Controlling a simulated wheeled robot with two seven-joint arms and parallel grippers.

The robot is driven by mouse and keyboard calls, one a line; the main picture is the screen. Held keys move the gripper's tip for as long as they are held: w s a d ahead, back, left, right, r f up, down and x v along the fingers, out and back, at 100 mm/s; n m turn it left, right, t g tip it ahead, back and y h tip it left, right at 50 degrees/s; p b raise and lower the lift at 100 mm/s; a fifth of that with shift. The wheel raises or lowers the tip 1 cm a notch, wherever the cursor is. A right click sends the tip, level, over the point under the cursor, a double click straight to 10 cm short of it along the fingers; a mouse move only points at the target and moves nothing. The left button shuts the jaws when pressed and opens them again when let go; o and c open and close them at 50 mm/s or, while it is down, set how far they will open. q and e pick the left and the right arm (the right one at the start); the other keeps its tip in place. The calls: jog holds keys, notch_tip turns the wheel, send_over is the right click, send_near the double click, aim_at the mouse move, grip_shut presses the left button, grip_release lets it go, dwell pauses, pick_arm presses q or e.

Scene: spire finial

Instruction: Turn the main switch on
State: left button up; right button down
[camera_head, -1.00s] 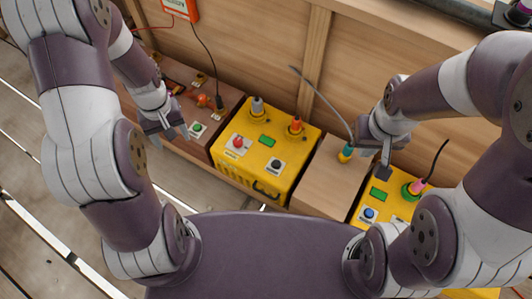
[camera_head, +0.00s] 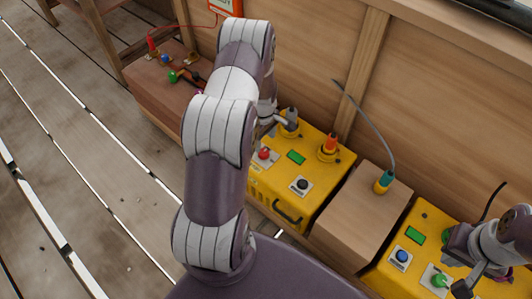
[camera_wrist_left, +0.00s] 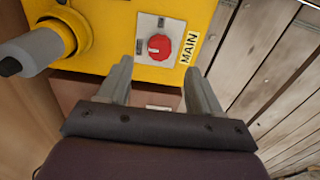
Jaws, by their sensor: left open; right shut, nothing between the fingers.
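The main switch is a red rotary knob (camera_wrist_left: 160,46) on a pale plate, beside a "MAIN" label (camera_wrist_left: 189,50). It sits on the yellow box (camera_head: 322,160), where the knob also shows in the head view (camera_head: 264,154). A small white mark shows on the knob; its plate lettering is too small to read. My left gripper (camera_wrist_left: 158,78) is open, its fingers pointing toward the knob, which appears ahead between them, apart from it. In the head view my left arm partly hides that gripper. My right gripper (camera_head: 470,281) is shut and empty by a green knob (camera_head: 438,281).
The yellow box also carries a grey plug (camera_head: 290,118), an orange plug (camera_head: 329,143) and a black knob (camera_head: 302,185). A wooden block (camera_head: 357,216) with a teal plug (camera_head: 385,179) stands to its right. A second yellow box (camera_head: 400,275) has a blue button (camera_head: 402,256).

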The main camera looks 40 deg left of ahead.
aim_at(264, 152)
pick_arm(q)
notch_tip(264, 152, down, 7)
jog(key=shift+f+b, duration=0.1)
jog(key=shift+b, duration=1.1)
pick_arm(e)
notch_tip(264, 152, down, 3)
jog(key=shift+f, duration=0.15)
pick_arm(q)
jog(key=shift+c, duration=0.3)
jog(key=c, duration=1)
